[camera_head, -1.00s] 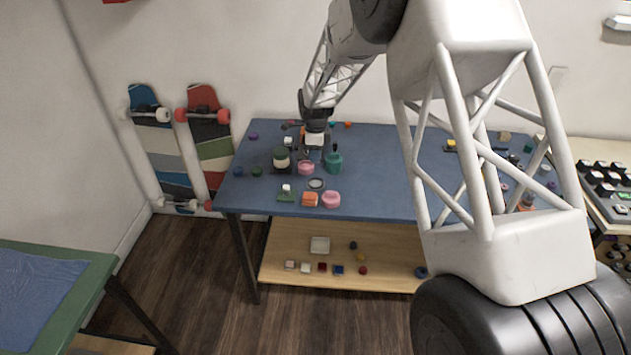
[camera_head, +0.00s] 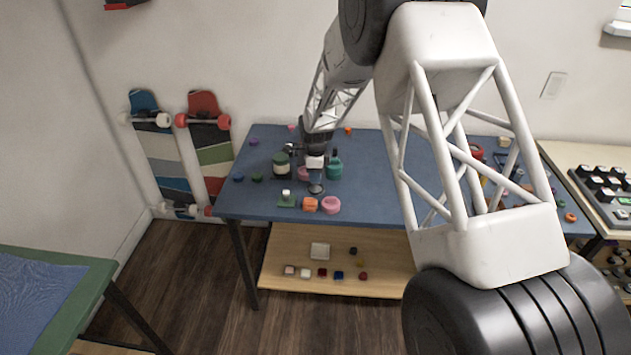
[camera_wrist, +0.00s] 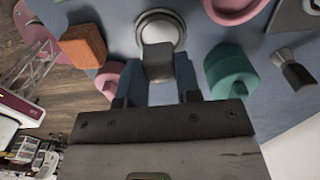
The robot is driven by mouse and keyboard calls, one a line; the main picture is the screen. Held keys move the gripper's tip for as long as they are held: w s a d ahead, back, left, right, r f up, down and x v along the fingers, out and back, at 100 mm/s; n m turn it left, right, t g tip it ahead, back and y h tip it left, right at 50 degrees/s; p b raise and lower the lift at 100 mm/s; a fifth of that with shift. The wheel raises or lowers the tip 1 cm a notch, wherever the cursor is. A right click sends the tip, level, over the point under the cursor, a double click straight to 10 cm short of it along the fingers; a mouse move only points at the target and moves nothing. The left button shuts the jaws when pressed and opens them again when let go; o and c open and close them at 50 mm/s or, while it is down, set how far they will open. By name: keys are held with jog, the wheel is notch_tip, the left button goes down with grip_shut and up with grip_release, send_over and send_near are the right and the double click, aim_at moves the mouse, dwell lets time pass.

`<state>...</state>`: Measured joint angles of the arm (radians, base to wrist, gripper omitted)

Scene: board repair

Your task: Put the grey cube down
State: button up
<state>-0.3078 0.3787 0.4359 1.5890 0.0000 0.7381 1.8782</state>
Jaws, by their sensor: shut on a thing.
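The grey cube (camera_wrist: 158,60) is between the fingertips of my gripper (camera_wrist: 158,72) in the wrist view, and my gripper is shut on it. I cannot tell whether the cube touches the dish. In the head view my gripper (camera_head: 315,174) is low over the blue table, just above the dish (camera_head: 316,189); the cube is too small to make out there.
Close by are a teal container (camera_head: 334,168), an orange block (camera_head: 310,204), a pink round piece (camera_head: 331,205), a green piece with a white top (camera_head: 287,200) and a dark-lidded jar (camera_head: 281,165). The blue table's front left (camera_head: 240,207) is clear.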

jog(key=shift+f, duration=1.55)
jog(key=shift+f, duration=0.15)
jog(key=o, duration=0.9)
notch_tip(320, 180, up, 12)
jog(key=shift+f, duration=0.1)
jog(key=shift+r, duration=0.25)
